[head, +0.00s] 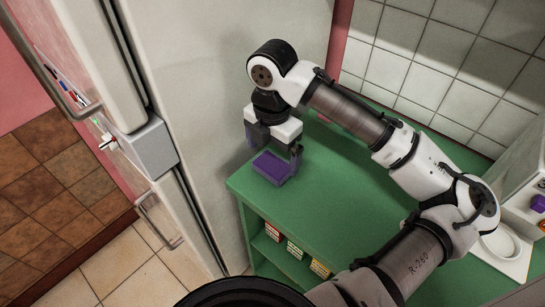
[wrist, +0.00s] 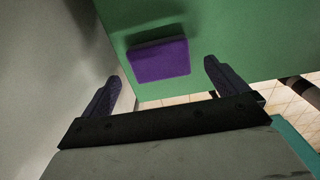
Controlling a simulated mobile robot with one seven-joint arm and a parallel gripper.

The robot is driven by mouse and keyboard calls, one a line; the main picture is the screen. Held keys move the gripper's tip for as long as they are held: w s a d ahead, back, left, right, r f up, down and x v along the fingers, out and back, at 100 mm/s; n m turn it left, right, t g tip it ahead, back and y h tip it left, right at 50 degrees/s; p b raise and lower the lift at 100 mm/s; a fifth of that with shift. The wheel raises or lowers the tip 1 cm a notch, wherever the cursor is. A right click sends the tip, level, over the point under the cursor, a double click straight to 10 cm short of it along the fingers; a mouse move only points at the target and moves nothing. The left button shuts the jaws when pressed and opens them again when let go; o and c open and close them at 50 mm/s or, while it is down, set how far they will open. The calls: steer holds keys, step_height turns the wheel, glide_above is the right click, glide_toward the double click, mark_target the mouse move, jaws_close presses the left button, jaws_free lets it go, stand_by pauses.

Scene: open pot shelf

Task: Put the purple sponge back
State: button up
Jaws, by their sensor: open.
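The purple sponge (head: 272,168) is a flat block at the left end of the green shelf unit's top (head: 325,190). It appears to lie on that top, close to the left edge. In the wrist view the sponge (wrist: 160,60) lies ahead of the space between my fingers, with green surface behind it. My gripper (head: 274,152) points down just over the sponge and is open. In the wrist view the two fingers of my gripper (wrist: 162,76) stand wide apart on either side, with visible gaps to the sponge.
A tall pale cabinet (head: 215,110) stands close to the left of the sponge. Small boxes (head: 270,232) sit on the shelf below. At the far right are a white tray (head: 505,250) and a white unit with a small purple item (head: 538,202). The green top's middle is clear under my arm.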

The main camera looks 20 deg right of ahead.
mark_target(272, 164)
step_height(272, 164, up, 9)
steer(key=shift+r, duration=0.2)
stand_by(0.3)
